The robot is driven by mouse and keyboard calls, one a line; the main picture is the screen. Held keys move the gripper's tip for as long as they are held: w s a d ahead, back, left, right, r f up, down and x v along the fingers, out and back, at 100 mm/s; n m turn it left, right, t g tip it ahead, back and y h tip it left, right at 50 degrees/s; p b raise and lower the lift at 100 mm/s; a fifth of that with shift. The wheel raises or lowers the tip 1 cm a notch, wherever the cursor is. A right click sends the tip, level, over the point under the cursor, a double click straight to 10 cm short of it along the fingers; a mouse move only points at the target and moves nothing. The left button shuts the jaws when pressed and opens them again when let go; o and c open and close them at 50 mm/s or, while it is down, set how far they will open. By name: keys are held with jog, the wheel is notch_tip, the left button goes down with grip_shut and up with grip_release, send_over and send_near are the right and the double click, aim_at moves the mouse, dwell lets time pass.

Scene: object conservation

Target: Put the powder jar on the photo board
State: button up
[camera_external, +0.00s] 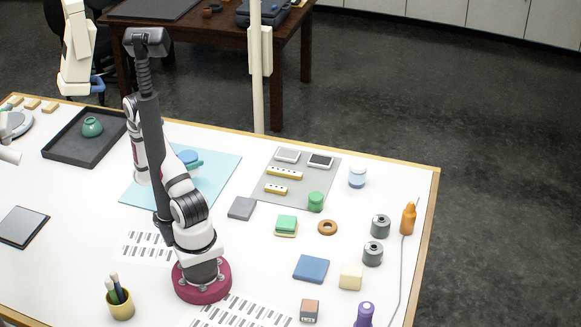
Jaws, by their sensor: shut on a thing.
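The photo board appears to be the grey board (263,190) right of my arm, carrying pale cards and yellow scale bars. A small clear jar (357,177) with pale blue and white on it stands upright on the table just off the board's right side. It looks like a powder jar, but I cannot be sure. My gripper (143,180) is low over the left part of the light blue mat (226,163), mostly hidden behind my own arm. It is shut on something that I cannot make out.
A green pot (316,201) stands at the board's front right corner. A blue round thing (188,156) shows on the mat, partly behind my arm. A black tray (65,148) holds a green bowl (92,127). Blocks, grey canisters and an orange bottle (408,219) are at the right.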

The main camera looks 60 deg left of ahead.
jog(key=shift+s+a+f, duration=0.15)
jog(key=shift+f, duration=1)
jog(key=shift+s+a+f, duration=0.15)
jog(key=shift+f, duration=1)
jog(key=o, duration=1.3)
jog(key=shift+f, duration=0.15)
jog(key=v, duration=1.2)
jog(key=shift+r, duration=0.2)
